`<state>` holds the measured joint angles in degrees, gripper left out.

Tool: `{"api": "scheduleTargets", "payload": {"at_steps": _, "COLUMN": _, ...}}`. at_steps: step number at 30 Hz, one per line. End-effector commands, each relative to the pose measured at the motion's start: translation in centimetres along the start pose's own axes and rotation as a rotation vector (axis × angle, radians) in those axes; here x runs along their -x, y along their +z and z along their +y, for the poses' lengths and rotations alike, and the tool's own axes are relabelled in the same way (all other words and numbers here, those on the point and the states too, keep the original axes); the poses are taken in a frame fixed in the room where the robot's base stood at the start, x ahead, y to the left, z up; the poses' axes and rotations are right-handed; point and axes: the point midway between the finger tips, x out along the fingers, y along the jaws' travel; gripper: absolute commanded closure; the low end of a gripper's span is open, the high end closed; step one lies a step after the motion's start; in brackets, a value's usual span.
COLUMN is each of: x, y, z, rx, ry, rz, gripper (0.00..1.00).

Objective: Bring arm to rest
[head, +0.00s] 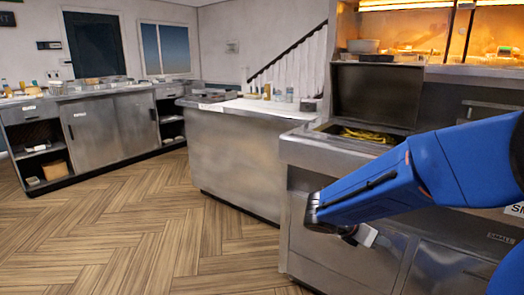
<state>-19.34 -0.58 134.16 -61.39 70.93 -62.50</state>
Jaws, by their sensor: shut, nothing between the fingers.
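My blue arm reaches in from the right edge and slopes down to the left, in front of the steel fryer unit (300,160). Its dark wrist sits at the lower end, before the unit's front. My gripper (366,236) shows as a small pale piece just right of the wrist, partly hidden by the arm. It is shut and holds nothing.
The fryer's open well holds a yellowish basket or food (368,135), with a raised dark lid (375,93) behind. A steel counter (235,150) stands to the left, with cabinets (100,130) along the back wall. The wooden floor (130,230) at left is clear.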

Motion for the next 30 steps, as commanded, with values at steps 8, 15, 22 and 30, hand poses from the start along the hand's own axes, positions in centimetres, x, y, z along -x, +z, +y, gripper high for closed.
{"api": "scheduleTargets", "payload": {"at_steps": 8, "x": 0.8, "y": -1.3, "z": -7.6, "rx": -0.495, "ry": -0.053, "rz": 0.241, "gripper": 1.0}}
{"api": "scheduleTargets", "payload": {"at_steps": 15, "x": 2.6, "y": -3.4, "z": -12.5, "rx": -0.92, "ry": -0.119, "rz": 0.443, "gripper": 1.0}}
{"api": "scheduleTargets", "payload": {"at_steps": 22, "x": 5.1, "y": -5.4, "z": -15.8, "rx": -1.32, "ry": -0.205, "rz": 0.64, "gripper": 1.0}}
{"api": "scheduleTargets", "payload": {"at_steps": 30, "x": 8.7, "y": -7.4, "z": -18.4, "rx": -1.763, "ry": -0.332, "rz": 0.881, "gripper": 1.0}}
